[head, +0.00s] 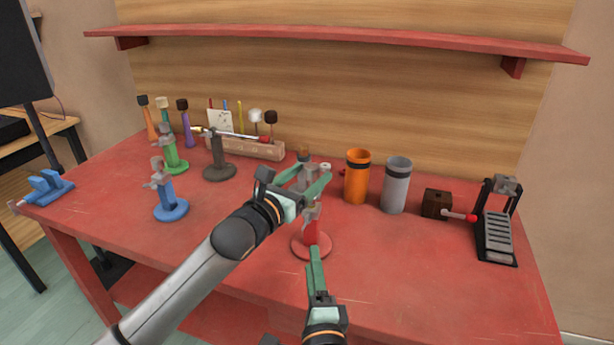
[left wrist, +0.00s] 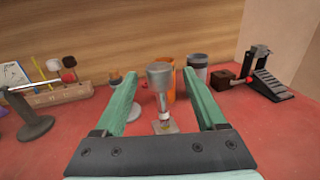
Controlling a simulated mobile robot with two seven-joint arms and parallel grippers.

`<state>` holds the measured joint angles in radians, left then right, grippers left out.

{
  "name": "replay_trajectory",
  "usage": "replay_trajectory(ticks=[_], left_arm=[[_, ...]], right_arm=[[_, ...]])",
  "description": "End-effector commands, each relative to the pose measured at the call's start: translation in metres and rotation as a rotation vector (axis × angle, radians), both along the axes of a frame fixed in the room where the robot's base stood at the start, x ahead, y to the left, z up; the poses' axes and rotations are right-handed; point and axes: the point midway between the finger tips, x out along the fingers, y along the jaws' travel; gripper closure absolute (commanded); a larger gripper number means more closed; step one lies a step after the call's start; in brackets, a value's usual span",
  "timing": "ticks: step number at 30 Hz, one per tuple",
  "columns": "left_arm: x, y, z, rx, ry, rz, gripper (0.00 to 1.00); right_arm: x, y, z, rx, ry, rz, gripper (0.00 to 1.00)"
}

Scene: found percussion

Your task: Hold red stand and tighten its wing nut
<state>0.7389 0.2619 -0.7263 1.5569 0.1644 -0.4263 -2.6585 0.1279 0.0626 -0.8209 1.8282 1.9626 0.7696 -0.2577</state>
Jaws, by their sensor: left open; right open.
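The red stand (head: 311,232) stands upright on the red table, with a round red base and grey metal parts at its top. My left gripper (head: 312,181) is open, with its green fingers around the stand's grey upper part. In the left wrist view a grey cylindrical piece (left wrist: 160,75) on a thin shaft shows between the spread fingers, apart from both. My right gripper (head: 315,254) is lower, in front of the stand, and overlaps the near edge of its base in the picture; contact cannot be told. The wing nut cannot be made out clearly.
An orange cup (head: 357,177) and a grey cup (head: 396,186) stand behind to the right, with a brown block (head: 436,204) and black pedal (head: 496,225) farther right. Blue (head: 169,205), green (head: 173,158) and dark (head: 218,165) stands are left. The front right table is clear.

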Motion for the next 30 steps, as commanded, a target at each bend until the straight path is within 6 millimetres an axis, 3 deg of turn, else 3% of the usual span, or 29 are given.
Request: replay_trajectory(ticks=[6, 25, 30], left_arm=[[0.0001, 0.0001, 0.0001, 0.0, 0.0, 0.0, 0.29], [-0.0002, 0.0002, -0.0002, 0.001, 0.001, 0.0, 1.0], [-0.0003, 0.0002, -0.0003, 0.001, 0.001, 0.0, 1.0]], right_arm=[[0.0, 0.0, 0.0, 0.0, 0.0, 0.0, 0.5], [0.0, 0.0, 0.0, 0.0, 0.0, 0.0, 0.5], [0.0, 0.0, 0.0, 0.0, 0.0, 0.0, 0.5]])
